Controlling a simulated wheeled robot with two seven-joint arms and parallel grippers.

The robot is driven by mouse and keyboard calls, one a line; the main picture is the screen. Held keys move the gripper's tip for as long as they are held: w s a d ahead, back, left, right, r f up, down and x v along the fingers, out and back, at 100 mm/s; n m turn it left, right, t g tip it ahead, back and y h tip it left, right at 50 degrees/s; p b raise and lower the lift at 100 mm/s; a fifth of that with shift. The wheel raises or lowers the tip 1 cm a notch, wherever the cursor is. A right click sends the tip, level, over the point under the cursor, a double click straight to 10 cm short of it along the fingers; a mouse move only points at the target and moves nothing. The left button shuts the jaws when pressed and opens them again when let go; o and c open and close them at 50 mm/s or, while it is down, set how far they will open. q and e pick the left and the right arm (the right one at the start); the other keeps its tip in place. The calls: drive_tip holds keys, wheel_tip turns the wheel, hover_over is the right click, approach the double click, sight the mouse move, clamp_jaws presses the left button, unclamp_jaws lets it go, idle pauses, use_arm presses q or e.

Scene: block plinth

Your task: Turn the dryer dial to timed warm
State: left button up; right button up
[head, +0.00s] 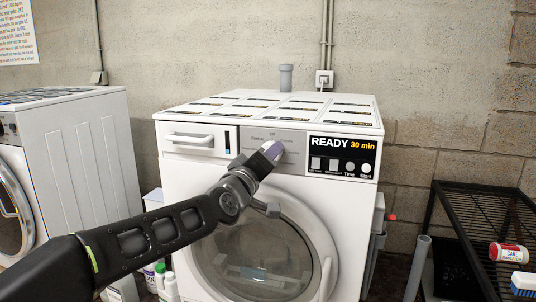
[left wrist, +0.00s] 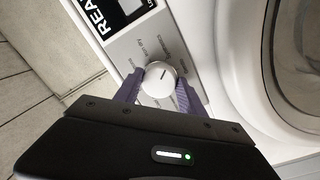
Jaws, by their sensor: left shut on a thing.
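The white dryer (head: 172,180) stands straight ahead. Its round dial (left wrist: 160,78) is white with a short dark mark and sits on a silver panel (left wrist: 125,52) with small labels around it. My left gripper (head: 272,151) reaches up to this panel and hides most of the dial in the head view. In the left wrist view the two purple fingers (left wrist: 158,92) are on either side of the dial, shut on it. The labels are too small to tell which setting the mark points at. My right gripper is not in view.
The dryer's display (head: 343,156) reads READY 30 min, with round buttons below it. The round door (head: 330,245) is closed below the panel. Another white machine (head: 85,160) stands at left. A black wire rack (head: 480,205) with a red-and-white container (head: 508,252) is at right.

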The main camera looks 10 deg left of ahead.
use_arm(q)
drive_tip(key=m+p, duration=0.6)
drive_tip(key=m, duration=0.2)
drive_tip(key=m+g+p, duration=0.1)
drive_tip(key=m+p, duration=0.5)
drive_tip(key=m, duration=0.2)
drive_tip(key=m+y+p, duration=0.1)
drive_tip(key=m+p, duration=0.5)
drive_tip(key=m, duration=0.2)
drive_tip(key=shift+a+r+p, duration=0.2)
drive_tip(key=shift+r+p, duration=0.05)
drive_tip(key=shift+p, duration=0.05)
drive_tip(key=shift+m, duration=0.4)
drive_tip(key=o, duration=1.4)
drive_tip(key=shift+c, duration=0.2)
